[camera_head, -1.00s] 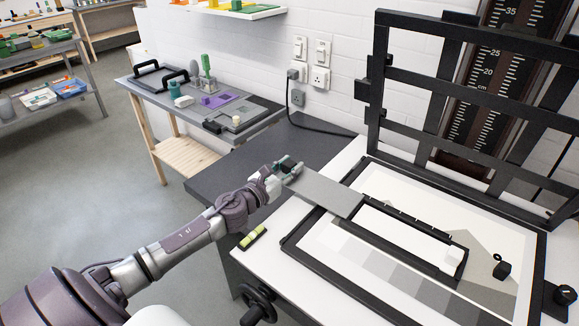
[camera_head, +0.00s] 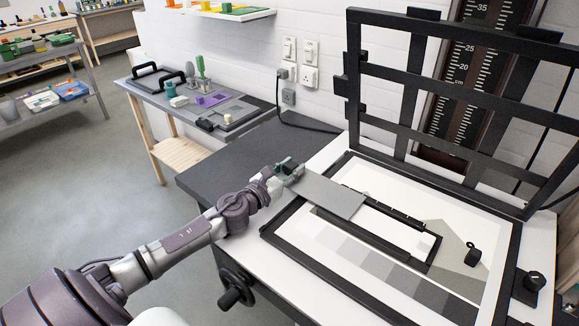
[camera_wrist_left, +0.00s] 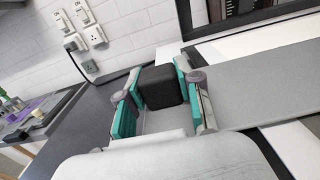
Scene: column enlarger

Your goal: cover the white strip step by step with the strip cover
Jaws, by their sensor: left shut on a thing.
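The strip cover (camera_head: 328,194) is a flat grey plate lying over the left end of the narrow black-framed slot on the easel. The white strip (camera_head: 392,228) shows in the slot to the right of the cover; its left part is hidden under the plate. My left gripper (camera_head: 288,169) is shut on the cover's dark block handle at its left end. In the left wrist view the handle (camera_wrist_left: 161,88) sits between the teal finger pads, with the grey plate (camera_wrist_left: 260,90) reaching right. My right gripper is not in view.
The black easel frame (camera_head: 270,232) lies on the white baseboard, with its barred lid (camera_head: 440,92) raised behind. A black knob (camera_head: 472,255) stands right of the slot. A side table (camera_head: 158,88) with tools is at the left. The dark counter (camera_head: 235,155) is clear.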

